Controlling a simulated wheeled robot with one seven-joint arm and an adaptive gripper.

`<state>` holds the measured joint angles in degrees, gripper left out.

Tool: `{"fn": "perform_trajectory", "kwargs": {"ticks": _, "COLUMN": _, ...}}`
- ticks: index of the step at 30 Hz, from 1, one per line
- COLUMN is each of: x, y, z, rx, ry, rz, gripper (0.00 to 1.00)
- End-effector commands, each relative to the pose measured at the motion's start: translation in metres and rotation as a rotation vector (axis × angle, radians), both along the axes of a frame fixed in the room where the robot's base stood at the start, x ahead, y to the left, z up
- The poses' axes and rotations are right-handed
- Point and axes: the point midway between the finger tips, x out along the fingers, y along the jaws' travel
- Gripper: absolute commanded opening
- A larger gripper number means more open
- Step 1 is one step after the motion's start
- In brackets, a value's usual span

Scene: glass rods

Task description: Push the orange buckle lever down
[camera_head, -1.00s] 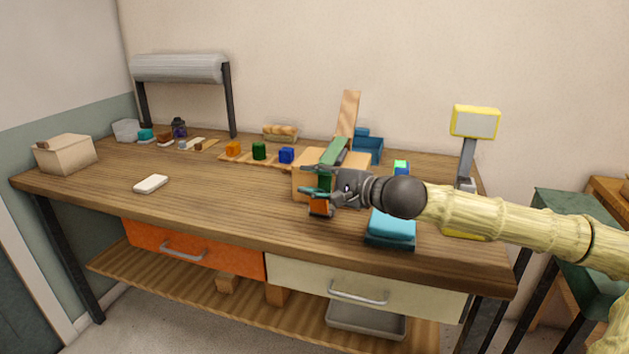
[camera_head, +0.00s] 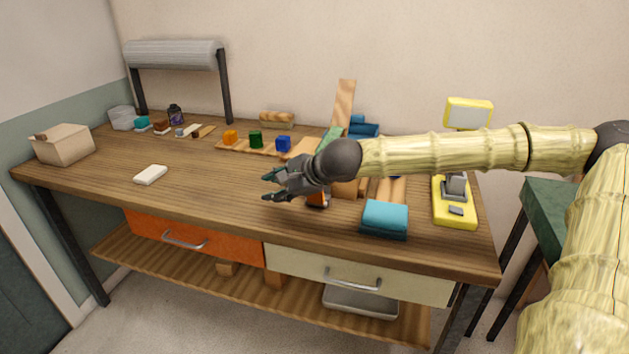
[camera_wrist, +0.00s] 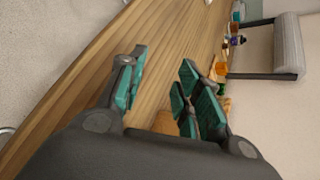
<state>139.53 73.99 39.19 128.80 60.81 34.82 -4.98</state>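The orange buckle lever (camera_head: 317,200) shows as a small orange piece with dark parts, low at the front of the wooden box (camera_head: 346,188). It is partly covered by my gripper and wrist, so its angle is hard to tell. A green lid or strap (camera_head: 330,137) shows above the box, behind my wrist. My gripper (camera_head: 268,187) is open and empty, pointing left over the table, to the left of the lever. In the wrist view, the teal-padded fingers of my gripper (camera_wrist: 160,80) stand apart with bare tabletop between them. The lever does not show clearly there.
A teal block in a dark tray (camera_head: 385,218) and a yellow-based scale (camera_head: 455,205) stand to the right. Orange, green (camera_head: 256,140) and blue blocks line a board behind. A white bar (camera_head: 151,175) lies left. The front left table is clear.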

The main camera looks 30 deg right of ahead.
Motion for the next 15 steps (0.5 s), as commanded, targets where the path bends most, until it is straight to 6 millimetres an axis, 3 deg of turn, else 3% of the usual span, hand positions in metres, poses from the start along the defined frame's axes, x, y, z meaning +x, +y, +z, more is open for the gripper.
{"fn": "perform_trajectory", "kwargs": {"ticks": 7, "x": 0.000, "y": 0.006, "z": 0.000, "rx": -0.049, "ry": 0.209, "rz": -0.088, "gripper": 0.34}}
{"fn": "perform_trajectory", "kwargs": {"ticks": 15, "x": -0.008, "y": -0.009, "z": 0.007, "rx": -0.119, "ry": 0.406, "rz": -0.241, "gripper": 0.34}}
